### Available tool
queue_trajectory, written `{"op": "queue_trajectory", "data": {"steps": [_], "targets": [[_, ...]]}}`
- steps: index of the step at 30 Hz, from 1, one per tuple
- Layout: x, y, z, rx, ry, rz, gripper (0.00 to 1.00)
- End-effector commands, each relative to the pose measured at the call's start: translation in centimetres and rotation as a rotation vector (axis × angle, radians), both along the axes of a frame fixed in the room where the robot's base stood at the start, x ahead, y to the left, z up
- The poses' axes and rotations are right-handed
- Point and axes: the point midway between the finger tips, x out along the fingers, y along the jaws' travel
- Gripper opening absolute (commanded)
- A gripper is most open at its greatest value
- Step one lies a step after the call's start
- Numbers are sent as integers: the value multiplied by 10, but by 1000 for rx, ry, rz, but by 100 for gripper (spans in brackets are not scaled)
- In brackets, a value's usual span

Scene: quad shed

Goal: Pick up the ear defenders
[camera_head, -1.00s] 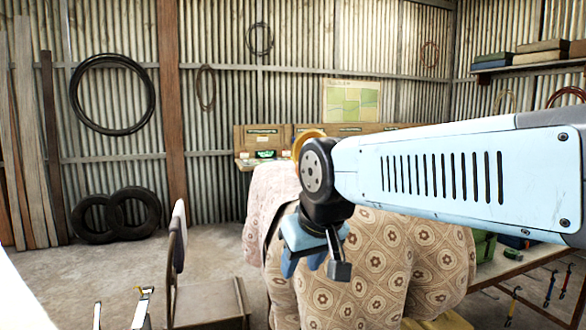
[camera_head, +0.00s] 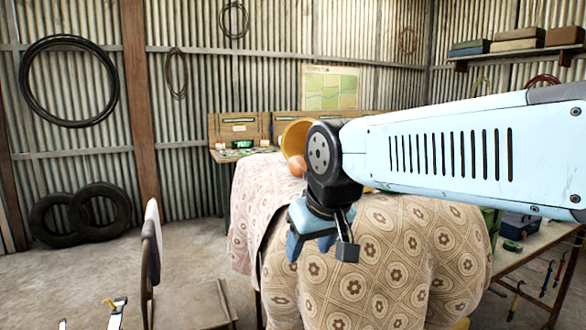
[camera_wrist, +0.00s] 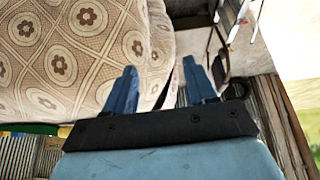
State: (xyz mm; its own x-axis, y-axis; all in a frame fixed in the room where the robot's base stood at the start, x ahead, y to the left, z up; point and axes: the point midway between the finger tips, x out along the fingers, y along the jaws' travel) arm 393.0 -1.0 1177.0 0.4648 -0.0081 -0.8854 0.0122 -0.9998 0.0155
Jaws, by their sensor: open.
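I cannot make out the ear defenders for certain in either view. My gripper (camera_head: 322,250) is in front of a large patterned cloth cover (camera_head: 400,245) in the head view. Its blue fingers are apart and nothing shows between them. In the wrist view, my gripper (camera_wrist: 160,72) is open and empty, with the patterned cover (camera_wrist: 70,45) to the left of the fingers. My arm hides part of the area behind it.
A yellow bucket-like container (camera_head: 295,132) with an orange round thing (camera_head: 297,165) shows behind the cover. A chair (camera_head: 152,250) stands at the left front. A workbench (camera_head: 535,262) stands at the right. Tyres (camera_head: 100,205) lean on the back wall.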

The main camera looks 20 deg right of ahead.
Motion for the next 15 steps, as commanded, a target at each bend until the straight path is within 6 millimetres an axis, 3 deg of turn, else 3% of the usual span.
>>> {"op": "queue_trajectory", "data": {"steps": [5,11,15], "targets": [[21,-14,12,-120,78,94,73],[63,-26,36,-350,234,272,92],[99,-32,53,-505,350,395,93]]}}
